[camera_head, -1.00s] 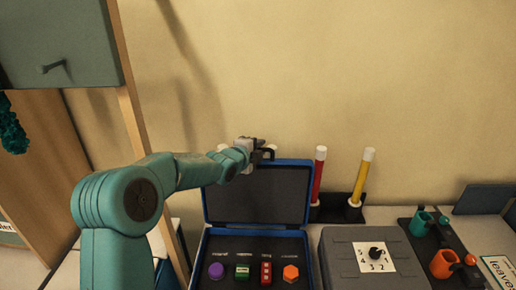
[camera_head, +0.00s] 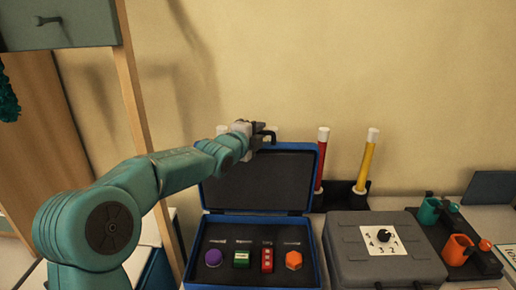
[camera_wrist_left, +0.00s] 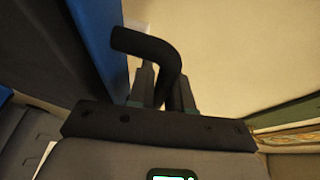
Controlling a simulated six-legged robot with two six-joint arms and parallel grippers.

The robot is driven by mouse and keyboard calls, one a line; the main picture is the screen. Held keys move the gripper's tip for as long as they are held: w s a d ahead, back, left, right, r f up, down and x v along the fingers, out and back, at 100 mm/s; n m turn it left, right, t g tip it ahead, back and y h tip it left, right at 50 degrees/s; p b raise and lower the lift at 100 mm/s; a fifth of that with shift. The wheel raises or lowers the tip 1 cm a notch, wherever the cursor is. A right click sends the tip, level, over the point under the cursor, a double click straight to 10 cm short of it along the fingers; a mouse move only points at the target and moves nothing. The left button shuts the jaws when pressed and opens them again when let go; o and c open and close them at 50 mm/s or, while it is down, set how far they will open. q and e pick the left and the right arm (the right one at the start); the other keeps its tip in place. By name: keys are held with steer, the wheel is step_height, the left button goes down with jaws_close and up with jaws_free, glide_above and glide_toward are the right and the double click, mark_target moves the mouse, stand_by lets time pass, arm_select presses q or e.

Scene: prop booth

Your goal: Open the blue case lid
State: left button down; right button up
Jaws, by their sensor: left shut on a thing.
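The blue case (camera_head: 312,241) stands open on the table, its lid (camera_head: 250,184) raised nearly upright at the back with its dark lining facing me. My left gripper (camera_head: 258,137) is at the lid's top edge, shut on the lid's black handle (camera_head: 271,134). In the left wrist view the bent handle (camera_wrist_left: 152,45) lies between the fingers of my left gripper (camera_wrist_left: 163,84), and the blue lid edge (camera_wrist_left: 97,42) is beside it. The case holds a purple piece (camera_head: 213,257), a green block (camera_head: 241,259), a red block (camera_head: 267,260) and an orange hexagon (camera_head: 293,260). My right gripper is not in view.
A grey box with a numbered dial (camera_head: 384,236) stands right of the case. Red (camera_head: 322,160) and yellow (camera_head: 368,160) tubes stand in a black holder behind. Green (camera_head: 428,211) and orange (camera_head: 457,249) cups are farther right. A wooden post (camera_head: 142,130) rises at left.

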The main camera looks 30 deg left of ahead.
arm_select(q)
steer(key=shift+s+d+b, duration=0.35)
steer(key=shift+s, duration=0.2)
steer(key=shift+w+a+f, duration=0.1)
steer(key=shift+w+a, duration=0.05)
steer(key=shift+w, duration=0.1)
steer(key=c, duration=1.4)
jaws_free()
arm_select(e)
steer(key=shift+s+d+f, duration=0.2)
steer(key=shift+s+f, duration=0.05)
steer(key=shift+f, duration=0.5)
arm_select(q)
steer(key=shift+s, duration=0.25)
steer(key=s+d+r+b, duration=0.1)
steer(key=s+r+b, duration=0.1)
steer(key=s, duration=1.3)
steer(key=shift+s+d, duration=0.25)
steer(key=shift+d, duration=0.15)
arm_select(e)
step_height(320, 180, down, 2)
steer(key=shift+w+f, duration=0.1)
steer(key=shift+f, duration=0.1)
